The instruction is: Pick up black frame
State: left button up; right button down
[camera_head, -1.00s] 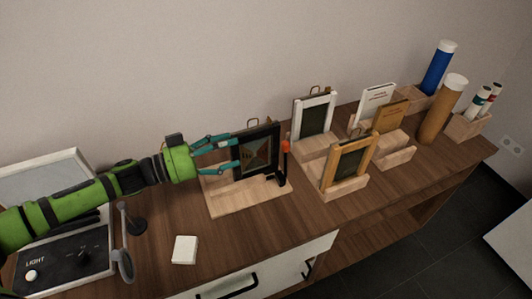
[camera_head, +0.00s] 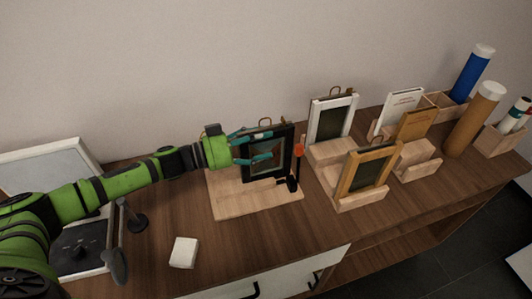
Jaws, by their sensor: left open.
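The black frame (camera_head: 282,155) stands upright on a light wooden base (camera_head: 236,200) near the middle of the table. It holds a dark picture, partly covered by my gripper. My left gripper (camera_head: 272,147), with teal fingers, is open at the left side of the frame. Its fingers overlap the frame's left edge and picture in the view. I cannot tell whether they touch it. My right gripper is not in view.
A black stand with an orange top (camera_head: 298,149) is close to the frame's right edge. A white frame (camera_head: 331,119) and a wooden frame (camera_head: 367,170) stand to the right. A white block (camera_head: 184,252) lies in front. Tubes (camera_head: 474,118) are at far right.

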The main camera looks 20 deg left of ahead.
pick_arm(q)
jog(key=shift+x, duration=1)
grip_shut()
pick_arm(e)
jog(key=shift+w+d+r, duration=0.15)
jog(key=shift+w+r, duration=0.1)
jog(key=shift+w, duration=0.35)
pick_arm(q)
jog(key=shift+w, duration=0.1)
